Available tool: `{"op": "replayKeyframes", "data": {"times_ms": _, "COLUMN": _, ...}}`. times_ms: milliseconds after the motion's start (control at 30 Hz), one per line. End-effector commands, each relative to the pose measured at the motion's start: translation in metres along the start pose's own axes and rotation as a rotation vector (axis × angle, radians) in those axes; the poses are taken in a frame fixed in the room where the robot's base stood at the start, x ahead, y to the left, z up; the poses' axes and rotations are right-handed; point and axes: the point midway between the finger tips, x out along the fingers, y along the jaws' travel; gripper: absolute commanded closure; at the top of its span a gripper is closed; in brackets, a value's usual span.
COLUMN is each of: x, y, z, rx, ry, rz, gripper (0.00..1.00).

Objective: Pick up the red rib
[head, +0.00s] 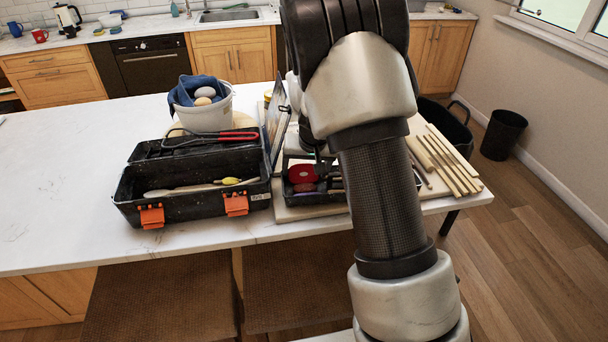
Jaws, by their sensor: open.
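The red rib (304,173), a flat red piece with a pale spot in its middle, lies in a small black tray (297,198) on the table, left of my arm. A brownish-pink piece (305,187) lies just in front of it. My gripper (319,154) is mostly hidden behind my own arm. A dark part of it shows just above and to the right of the red rib, and it is open. I cannot tell whether it touches the rib. The tray's right part is hidden by my arm.
A black toolbox (190,205) with orange latches stands left of the tray, with a red-handled tool (215,137) across it. A white bucket (203,117) stands behind. Wooden sticks (447,165) lie right on a board. The table's left side is clear.

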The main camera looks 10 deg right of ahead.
Motion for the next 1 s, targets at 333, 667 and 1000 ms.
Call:
{"op": "replayKeyframes", "data": {"times_ms": 333, "x": 0.008, "y": 0.002, "z": 0.012, "rx": -0.002, "ry": -0.025, "rz": 0.004, "gripper": 0.46}}
{"op": "replayKeyframes", "data": {"times_ms": 667, "x": -0.008, "y": 0.0, "z": 0.004, "rx": -0.005, "ry": -0.021, "rz": 0.003, "gripper": 0.49}}
{"op": "replayKeyframes", "data": {"times_ms": 1000, "x": -0.07, "y": -0.008, "z": -0.026, "rx": -0.003, "ry": -0.012, "rz": 0.001, "gripper": 0.49}}
